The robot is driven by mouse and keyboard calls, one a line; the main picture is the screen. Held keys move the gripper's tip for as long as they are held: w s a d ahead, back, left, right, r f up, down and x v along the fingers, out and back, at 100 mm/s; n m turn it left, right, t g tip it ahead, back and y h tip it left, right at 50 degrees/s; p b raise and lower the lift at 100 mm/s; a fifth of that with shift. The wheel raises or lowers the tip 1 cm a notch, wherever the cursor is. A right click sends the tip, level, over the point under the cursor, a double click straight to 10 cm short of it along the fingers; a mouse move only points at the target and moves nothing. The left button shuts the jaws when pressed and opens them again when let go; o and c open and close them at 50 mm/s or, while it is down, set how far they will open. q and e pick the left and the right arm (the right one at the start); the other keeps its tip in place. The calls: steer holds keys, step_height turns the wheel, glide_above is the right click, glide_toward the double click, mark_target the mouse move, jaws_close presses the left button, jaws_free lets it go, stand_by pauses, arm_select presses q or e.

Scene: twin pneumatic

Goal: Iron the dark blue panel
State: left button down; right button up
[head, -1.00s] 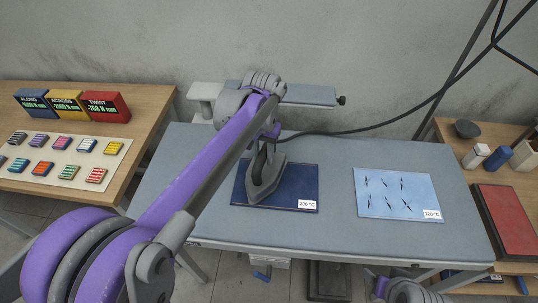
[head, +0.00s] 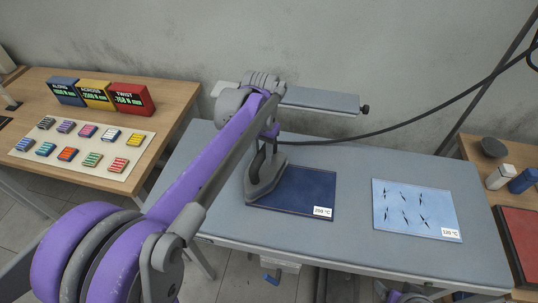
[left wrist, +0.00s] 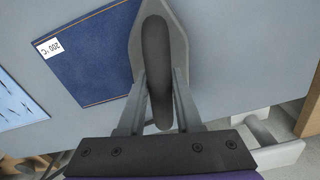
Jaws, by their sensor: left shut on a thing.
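The dark blue panel (head: 305,190) lies flat on the grey ironing table, with a 200 °C tag at its near right corner. The grey iron (head: 262,183) is at the panel's left edge, overlapping it in the picture; I cannot tell whether its sole touches. My left gripper (head: 265,137) is shut on the iron's handle. In the left wrist view, the fingers (left wrist: 156,100) straddle the dark handle of the iron (left wrist: 176,40), and the panel (left wrist: 92,55) shows beside it. My right gripper is not in view.
A light blue panel (head: 415,208) with dark marks and a 120 °C tag lies to the right. A cable (head: 390,127) runs from the iron to the upper right. A narrow sleeve board (head: 322,101) stands behind. Bare table separates the two panels.

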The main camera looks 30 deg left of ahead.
arm_select(q)
steer(key=shift+a+r, duration=0.1)
steer(key=shift+a, duration=0.15)
steer(key=shift+r, duration=0.15)
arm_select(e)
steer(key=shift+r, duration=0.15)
arm_select(q)
steer(key=shift+r+p, duration=1.7)
steer(key=shift+r, duration=1.2)
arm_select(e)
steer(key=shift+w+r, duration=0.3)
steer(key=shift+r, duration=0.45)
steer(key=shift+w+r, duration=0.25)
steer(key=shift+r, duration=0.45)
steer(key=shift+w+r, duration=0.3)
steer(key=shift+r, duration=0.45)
arm_select(q)
steer(key=shift+r, duration=0.1)
steer(key=shift+r+p, duration=0.7)
steer(key=shift+r, duration=0.7)
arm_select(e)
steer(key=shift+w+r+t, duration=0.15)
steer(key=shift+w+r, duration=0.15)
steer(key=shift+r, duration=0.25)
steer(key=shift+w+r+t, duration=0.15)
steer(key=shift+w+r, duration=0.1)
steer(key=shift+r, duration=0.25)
